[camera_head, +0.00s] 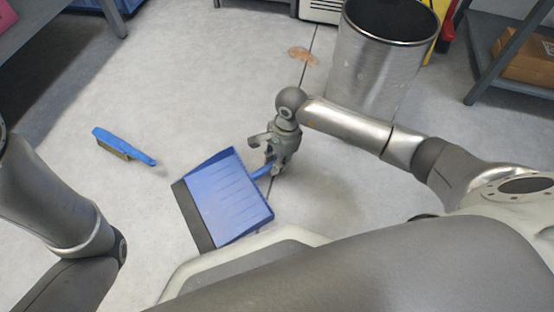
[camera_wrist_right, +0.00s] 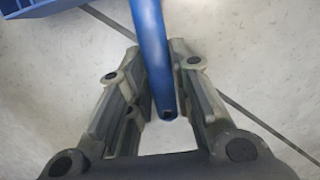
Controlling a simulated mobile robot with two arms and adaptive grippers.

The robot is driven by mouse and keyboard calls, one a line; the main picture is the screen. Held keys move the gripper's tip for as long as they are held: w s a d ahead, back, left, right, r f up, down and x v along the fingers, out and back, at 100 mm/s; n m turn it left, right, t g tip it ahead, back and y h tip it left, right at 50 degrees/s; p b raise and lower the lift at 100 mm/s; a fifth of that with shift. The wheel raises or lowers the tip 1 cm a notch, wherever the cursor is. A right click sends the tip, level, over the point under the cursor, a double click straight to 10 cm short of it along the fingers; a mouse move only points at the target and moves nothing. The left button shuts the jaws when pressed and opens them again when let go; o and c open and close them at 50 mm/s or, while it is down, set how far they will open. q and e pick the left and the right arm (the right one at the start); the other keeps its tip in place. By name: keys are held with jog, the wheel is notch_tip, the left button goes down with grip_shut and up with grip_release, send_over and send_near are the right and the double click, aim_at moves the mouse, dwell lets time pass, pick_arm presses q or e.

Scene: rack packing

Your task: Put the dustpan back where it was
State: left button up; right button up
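The blue dustpan (camera_head: 230,195) with a dark front lip is in front of my base in the head view. Its handle points up and right to my right gripper (camera_head: 272,160). In the right wrist view the blue handle (camera_wrist_right: 153,50) runs between the two fingers of the right gripper (camera_wrist_right: 160,95), which close in on both sides of it. I cannot tell whether the pan touches the floor. My left arm shows at the left edge, but its gripper is out of view.
A blue brush (camera_head: 124,146) lies on the floor to the left. A metal bin (camera_head: 375,65) stands behind my right arm. A brown patch (camera_head: 303,56) marks the floor near it. A shelf with a cardboard box (camera_head: 524,58) is at the right. The middle floor is open.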

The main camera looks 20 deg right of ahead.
jog(key=o, duration=0.3)
jog(key=shift+r, duration=0.1)
jog(key=r+p, duration=0.3)
jog(key=r, duration=0.1)
jog(key=d+r+p, duration=0.1)
jog(key=r+p, duration=0.2)
jog(key=r, duration=0.1)
jog(key=d+r+p, duration=0.1)
jog(key=r+p, duration=0.2)
jog(key=r, duration=0.1)
jog(key=shift+w, duration=0.1)
